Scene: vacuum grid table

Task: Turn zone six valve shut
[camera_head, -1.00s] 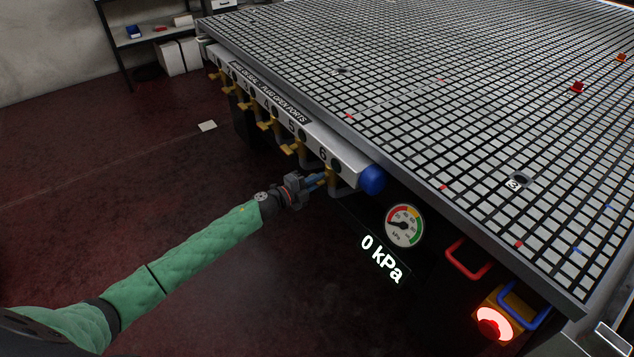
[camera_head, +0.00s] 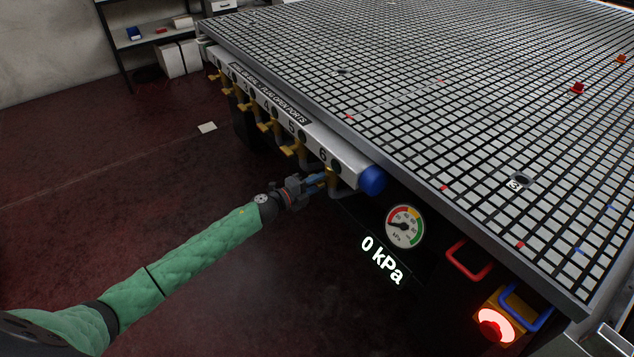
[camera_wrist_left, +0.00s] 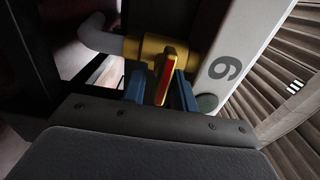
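The zone six valve has a yellow body (camera_wrist_left: 150,47) and a red-and-yellow lever (camera_wrist_left: 164,78) in the left wrist view, beside the printed 6. In the head view the valve (camera_head: 331,174) sits under the manifold's near end, partly hidden by my gripper. My left gripper (camera_head: 317,183) is at this valve, its blue fingers on either side of the lever. In the left wrist view a gap shows between the lever and the left finger; the lever is close to the right finger. The gripper looks open. My right gripper is not in view.
The manifold (camera_head: 349,163) runs along the table edge, with several other yellow valves (camera_head: 291,150) farther back. A blue end cap (camera_head: 372,180), gauge (camera_head: 404,226) and 0 kPa display (camera_head: 382,259) are close to the right. The floor left of the table is mostly clear.

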